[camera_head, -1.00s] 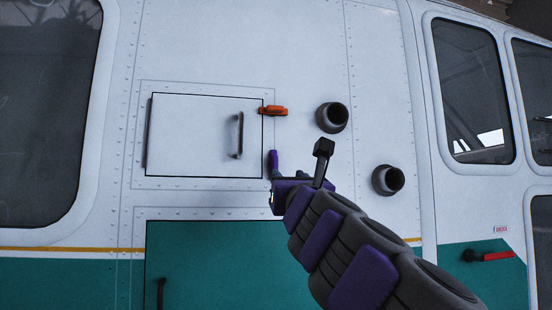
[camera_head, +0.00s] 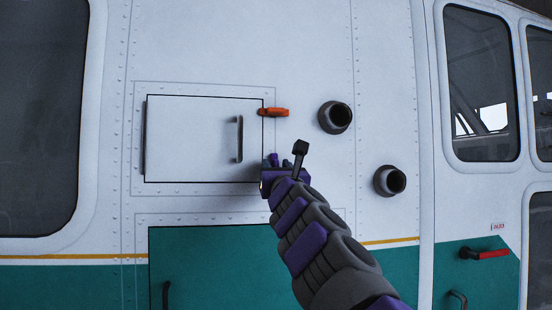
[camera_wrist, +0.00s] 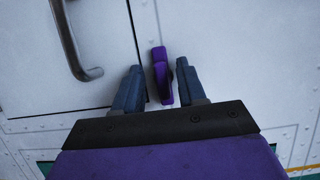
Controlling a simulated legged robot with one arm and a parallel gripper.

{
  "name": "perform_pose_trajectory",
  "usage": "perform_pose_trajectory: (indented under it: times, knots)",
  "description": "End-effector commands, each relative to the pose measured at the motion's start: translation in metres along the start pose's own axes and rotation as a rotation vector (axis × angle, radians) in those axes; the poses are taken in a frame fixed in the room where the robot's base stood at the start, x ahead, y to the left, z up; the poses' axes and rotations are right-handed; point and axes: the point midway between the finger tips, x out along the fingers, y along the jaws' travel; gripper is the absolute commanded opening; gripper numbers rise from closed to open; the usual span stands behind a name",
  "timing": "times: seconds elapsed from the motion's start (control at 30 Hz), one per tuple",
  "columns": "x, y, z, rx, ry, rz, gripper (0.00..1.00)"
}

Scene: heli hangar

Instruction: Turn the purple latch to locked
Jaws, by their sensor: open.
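The purple latch (camera_wrist: 161,76) stands close to upright in the wrist view, beside the right edge of the white hatch door (camera_head: 195,138). My gripper (camera_wrist: 159,68) is open, with one dark blue finger on each side of the latch. Gaps show between the latch and both fingers. I cannot tell how deep the fingers reach along it. In the head view my gripper (camera_head: 280,163) is at the lower right corner of the hatch and hides most or all of the latch.
An orange latch (camera_head: 273,112) lies level across the hatch edge above my gripper. A dark handle (camera_head: 239,138) stands out from the door. Two round dark pipes (camera_head: 335,117) stick out to the right. A teal panel (camera_head: 215,265) lies below.

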Motion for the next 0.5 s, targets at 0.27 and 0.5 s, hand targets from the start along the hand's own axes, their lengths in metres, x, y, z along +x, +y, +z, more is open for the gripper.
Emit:
perform_pose_trajectory:
  times: [0.27, 0.5]
  knots:
    - [0.005, -0.0007, 0.0002, 0.001, -0.001, -0.001, 0.41]
    - [0.0049, -0.0004, -0.0003, 0.0, 0.0, 0.0, 0.32]
